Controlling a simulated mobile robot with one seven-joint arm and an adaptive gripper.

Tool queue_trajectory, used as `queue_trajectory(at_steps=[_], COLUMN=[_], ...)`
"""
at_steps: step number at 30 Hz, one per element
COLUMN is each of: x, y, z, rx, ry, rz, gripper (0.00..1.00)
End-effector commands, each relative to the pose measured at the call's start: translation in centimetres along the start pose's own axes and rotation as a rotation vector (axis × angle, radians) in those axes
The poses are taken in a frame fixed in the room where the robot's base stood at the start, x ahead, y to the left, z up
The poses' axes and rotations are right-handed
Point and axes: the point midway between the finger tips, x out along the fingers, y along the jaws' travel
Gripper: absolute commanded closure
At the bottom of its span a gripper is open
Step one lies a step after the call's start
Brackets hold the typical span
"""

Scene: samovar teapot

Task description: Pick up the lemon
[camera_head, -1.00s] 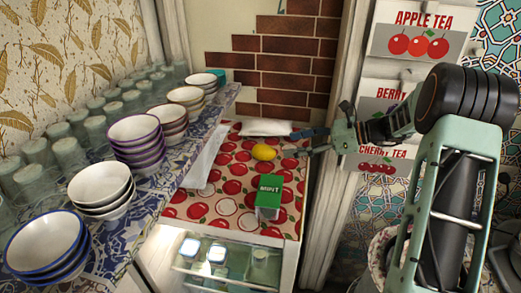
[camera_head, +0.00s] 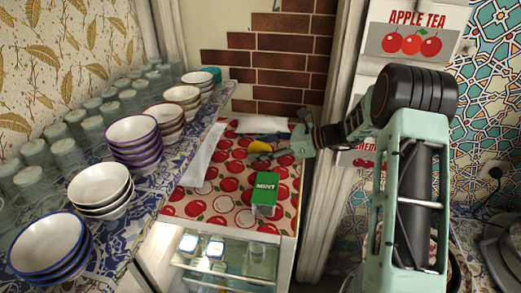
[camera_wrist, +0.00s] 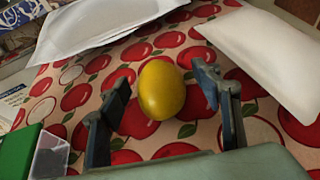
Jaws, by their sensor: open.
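The yellow lemon (camera_wrist: 162,89) lies on the cherry-patterned cloth (camera_wrist: 180,150) on the cabinet top. In the wrist view it sits between the two fingers of my gripper (camera_wrist: 160,105), with a gap on each side. My gripper is open and not touching it there. In the head view my gripper (camera_head: 268,150) reaches in from the right, low over the cloth. The lemon (camera_head: 260,147) shows there partly hidden behind the fingers.
A green mint box (camera_head: 265,188) stands on the cloth in front of the lemon. White packets lie behind (camera_head: 262,125) and to the left (camera_head: 203,153). A shelf with stacked bowls (camera_head: 100,185) and glasses runs along the left. A brick wall (camera_head: 290,60) closes the back.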

Motion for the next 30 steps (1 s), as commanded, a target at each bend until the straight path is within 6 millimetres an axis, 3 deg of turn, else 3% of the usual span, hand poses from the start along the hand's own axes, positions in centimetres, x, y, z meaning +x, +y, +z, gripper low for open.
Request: queue_trajectory(at_steps=[2,13,23,30], x=[0.0,0.0,-0.2,-1.2], y=[0.0,0.0,0.0,0.0], z=[0.0,0.0,0.4,2.9], rx=[0.000,0.000,-0.001,-0.006], ry=[0.000,0.000,-0.001,-0.001], rz=[0.000,0.001,0.001,0.000], gripper=[0.46,0.86,0.88,0.88])
